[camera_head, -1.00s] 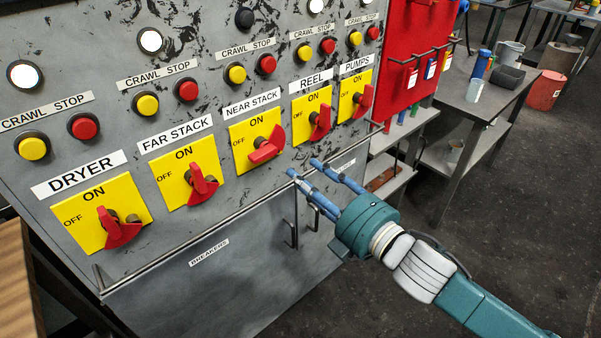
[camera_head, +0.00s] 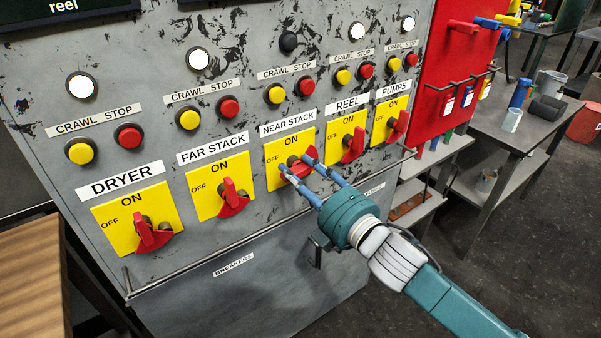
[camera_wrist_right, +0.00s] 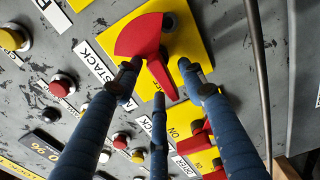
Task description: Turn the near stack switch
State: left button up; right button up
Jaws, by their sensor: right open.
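The near stack switch is a red handle (camera_head: 297,168) on a yellow plate (camera_head: 273,178) marked ON and OFF, under the NEAR STACK label (camera_head: 287,123). My right gripper (camera_head: 296,163) is at this switch, open, with its blue fingers spread around the handle and partly hiding it. In the right wrist view the red handle (camera_wrist_right: 142,36) shows its wide end clear of the fingers, and its narrow end reaches between the fingertips of the right gripper (camera_wrist_right: 157,76). I cannot tell whether any finger touches it. My left gripper is not in view.
The dryer switch (camera_head: 150,235), far stack switch (camera_head: 232,198), reel switch (camera_head: 353,145) and pumps switch (camera_head: 397,126) sit on the same panel. A metal rail (camera_head: 200,268) runs below them. The near stack lamp (camera_head: 289,42) is dark; the other visible lamps are white.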

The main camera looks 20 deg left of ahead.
grip_shut()
dwell(0.3)
